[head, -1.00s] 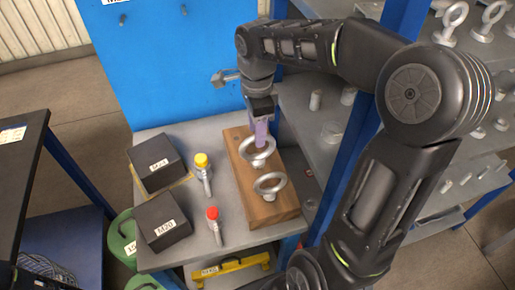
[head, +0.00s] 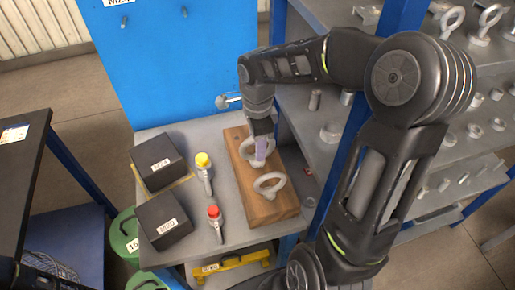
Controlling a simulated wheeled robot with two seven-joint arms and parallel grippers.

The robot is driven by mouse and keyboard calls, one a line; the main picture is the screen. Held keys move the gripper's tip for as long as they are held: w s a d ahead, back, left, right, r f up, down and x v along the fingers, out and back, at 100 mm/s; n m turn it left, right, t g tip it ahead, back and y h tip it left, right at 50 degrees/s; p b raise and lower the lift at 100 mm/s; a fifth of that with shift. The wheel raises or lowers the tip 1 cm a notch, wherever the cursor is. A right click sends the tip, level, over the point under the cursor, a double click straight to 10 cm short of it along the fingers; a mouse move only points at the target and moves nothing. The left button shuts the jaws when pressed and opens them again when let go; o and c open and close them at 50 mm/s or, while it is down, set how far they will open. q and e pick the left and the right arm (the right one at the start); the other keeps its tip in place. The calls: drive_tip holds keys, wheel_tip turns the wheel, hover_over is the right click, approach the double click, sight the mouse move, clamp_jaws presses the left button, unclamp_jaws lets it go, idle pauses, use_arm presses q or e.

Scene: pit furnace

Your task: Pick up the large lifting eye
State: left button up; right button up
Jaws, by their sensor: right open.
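Two metal lifting eyes stand on a wooden block (head: 274,209) on the grey bench. The rear lifting eye (head: 247,152) is partly hidden by my right gripper. The front lifting eye (head: 269,185) shows its whole ring; which of the two is larger I cannot tell for sure. My right gripper (head: 261,160) points down at the rear eye with its pale purple fingers at the ring. It is open, and I cannot tell whether the fingers touch the ring. My left gripper is not in view.
Two black boxes (head: 155,160) and two tools with yellow (head: 203,160) and red (head: 213,211) caps stand left of the block. A blue panel (head: 175,60) rises behind. Shelves with more eyes (head: 452,20) and a blue post (head: 345,150) are at right.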

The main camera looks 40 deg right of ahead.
clamp_jaws()
idle(0.3)
idle(0.3)
